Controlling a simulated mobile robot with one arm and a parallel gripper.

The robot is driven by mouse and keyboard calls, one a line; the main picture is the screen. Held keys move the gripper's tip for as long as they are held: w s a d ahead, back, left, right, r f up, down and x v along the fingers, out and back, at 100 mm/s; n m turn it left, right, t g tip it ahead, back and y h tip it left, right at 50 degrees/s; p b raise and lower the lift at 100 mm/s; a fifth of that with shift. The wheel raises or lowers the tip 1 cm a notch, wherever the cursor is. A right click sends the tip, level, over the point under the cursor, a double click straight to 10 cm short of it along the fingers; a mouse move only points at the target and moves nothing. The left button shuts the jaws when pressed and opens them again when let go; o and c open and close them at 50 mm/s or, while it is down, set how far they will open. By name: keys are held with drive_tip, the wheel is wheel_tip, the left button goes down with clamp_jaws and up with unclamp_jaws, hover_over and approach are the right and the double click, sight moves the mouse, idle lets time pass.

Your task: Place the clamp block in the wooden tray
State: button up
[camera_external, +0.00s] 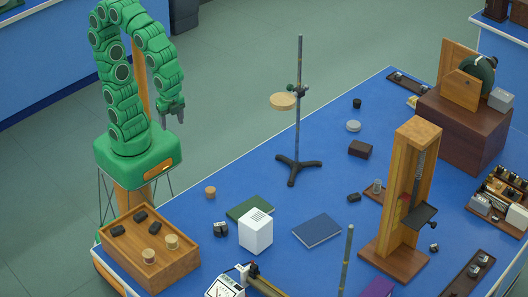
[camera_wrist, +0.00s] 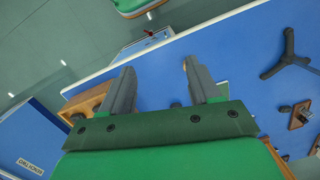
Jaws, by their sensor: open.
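The wooden tray (camera_external: 185,264) stands at the near left corner of the blue bench, holding several small black pieces and two cork-coloured cylinders. Part of a wooden box, perhaps the tray, shows behind the left finger in the wrist view (camera_wrist: 84,103). A small dark block (camera_external: 221,229) left of the white cube may be the clamp block; similar dark pieces lie farther right, so I cannot tell which it is. My gripper (camera_external: 174,112) hangs high behind the bench's left edge, away from the tray. Its fingers (camera_wrist: 153,85) are apart with nothing between them.
A white cube (camera_external: 256,231), a green book (camera_external: 249,208) and a blue book (camera_external: 317,231) lie right of the tray. A tall rod stand (camera_external: 297,130) rises mid-bench. A wooden tower (camera_external: 403,190) stands farther right. The bench around the stand's base is mostly clear.

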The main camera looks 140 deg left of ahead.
drive_tip(key=w+a+m+t+y, duration=0.1)
drive_tip(key=w+a+m, duration=0.25)
drive_tip(key=w, duration=0.55)
drive_tip(key=w+a+m, duration=0.2)
drive_tip(key=w+a, duration=0.3)
drive_tip(key=w, duration=0.3)
drive_tip(key=m+t+y, duration=0.3)
drive_tip(key=m+y, duration=0.1)
drive_tip(key=m, duration=1.1)
hover_over(355, 195)
drive_tip(key=s+d, duration=0.2)
drive_tip(key=d, duration=0.3)
drive_tip(key=shift+n, duration=0.25)
wheel_tip(355, 195, down, 21)
drive_tip(key=shift+a+f, duration=0.1)
drive_tip(key=shift+a, duration=0.05)
drive_tip(key=shift+x, duration=3.8)
drive_tip(key=shift+a, duration=0.2)
clamp_jaws()
